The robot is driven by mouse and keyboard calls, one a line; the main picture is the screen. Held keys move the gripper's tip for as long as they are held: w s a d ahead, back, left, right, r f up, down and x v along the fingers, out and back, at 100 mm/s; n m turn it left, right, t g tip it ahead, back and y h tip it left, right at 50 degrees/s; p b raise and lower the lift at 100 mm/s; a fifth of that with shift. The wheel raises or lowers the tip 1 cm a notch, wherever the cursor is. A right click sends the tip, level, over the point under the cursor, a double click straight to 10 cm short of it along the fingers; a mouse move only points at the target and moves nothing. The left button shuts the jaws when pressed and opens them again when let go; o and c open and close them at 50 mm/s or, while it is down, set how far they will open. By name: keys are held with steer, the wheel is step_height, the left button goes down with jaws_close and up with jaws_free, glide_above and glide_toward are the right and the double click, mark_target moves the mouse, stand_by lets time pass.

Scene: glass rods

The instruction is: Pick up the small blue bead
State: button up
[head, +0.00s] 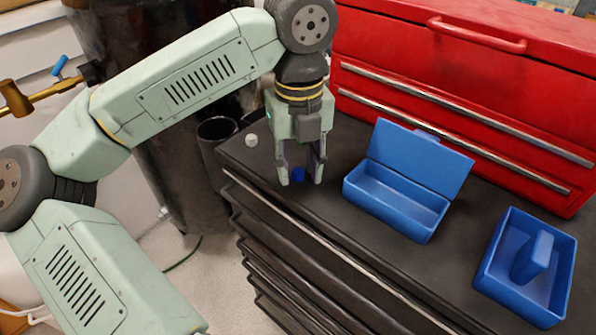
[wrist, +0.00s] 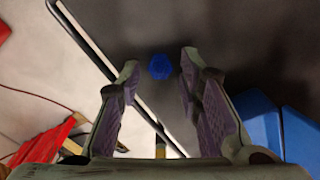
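The small blue bead (head: 298,174) sits on the dark top of the tool chest, near its front edge. In the wrist view the bead (wrist: 160,67) lies just beyond and between the fingertips. My gripper (head: 301,180) points down over the bead with its fingers apart. In the wrist view the gripper (wrist: 159,70) is open and nothing is held between its fingers. In the head view the fingertips partly frame the bead; I cannot tell whether either finger touches it.
An open blue box with a raised lid (head: 397,204) stands just right of my gripper. Another blue tray (head: 487,277) holding a blue block (head: 533,257) is farther right. A whitish ball (head: 251,140) lies left of my gripper. A red toolbox (head: 470,75) stands behind.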

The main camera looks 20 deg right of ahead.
steer(key=c, duration=0.6)
